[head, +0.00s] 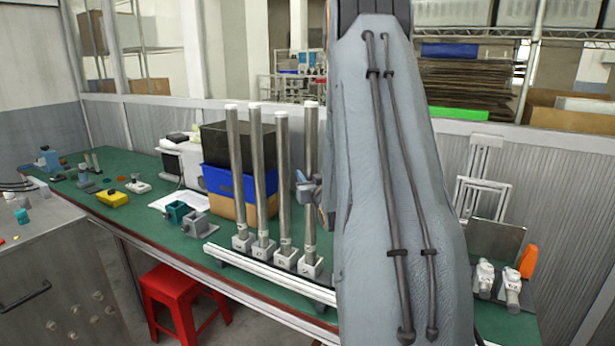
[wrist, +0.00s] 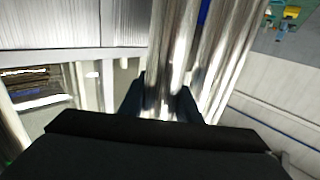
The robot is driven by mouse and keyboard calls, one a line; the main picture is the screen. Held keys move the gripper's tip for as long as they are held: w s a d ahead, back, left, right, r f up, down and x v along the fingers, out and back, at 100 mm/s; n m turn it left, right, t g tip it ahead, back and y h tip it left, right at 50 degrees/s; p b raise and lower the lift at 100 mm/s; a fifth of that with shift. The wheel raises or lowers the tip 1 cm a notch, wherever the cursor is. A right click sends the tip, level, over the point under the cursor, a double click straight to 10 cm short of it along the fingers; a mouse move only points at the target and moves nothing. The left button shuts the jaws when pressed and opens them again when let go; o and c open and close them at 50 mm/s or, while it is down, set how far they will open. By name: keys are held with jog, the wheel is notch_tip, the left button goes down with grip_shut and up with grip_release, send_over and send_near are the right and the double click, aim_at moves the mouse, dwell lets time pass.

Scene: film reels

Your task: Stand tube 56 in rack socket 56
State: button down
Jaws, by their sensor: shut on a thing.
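Several tall metal tubes with white caps stand side by side in the rack (head: 262,272), a pale rail with white socket blocks on the green bench. The rightmost tube (head: 311,140) is upright over the rightmost socket block (head: 311,266); I cannot tell if it is fully seated. My gripper (head: 309,189) is at its middle height, largely hidden by my arm. In the wrist view, my gripper (wrist: 165,100) is shut on a shiny tube (wrist: 172,50), with other tubes close to its right. The numbers on tubes and sockets are too small to read.
The neighbouring tube (head: 282,170) stands close to the left of the held one. A blue bin (head: 232,183) is behind the rack. Small vises (head: 194,220) lie left. A red stool (head: 172,300) stands before the bench. My arm hides the bench just right of the rack.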

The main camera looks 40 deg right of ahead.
jog(key=shift+f, duration=0.2)
jog(key=c, duration=1.6)
grip_release()
jog(key=shift+f, duration=0.1)
jog(key=shift+p+v, duration=0.45)
jog(key=shift+v, duration=5.05)
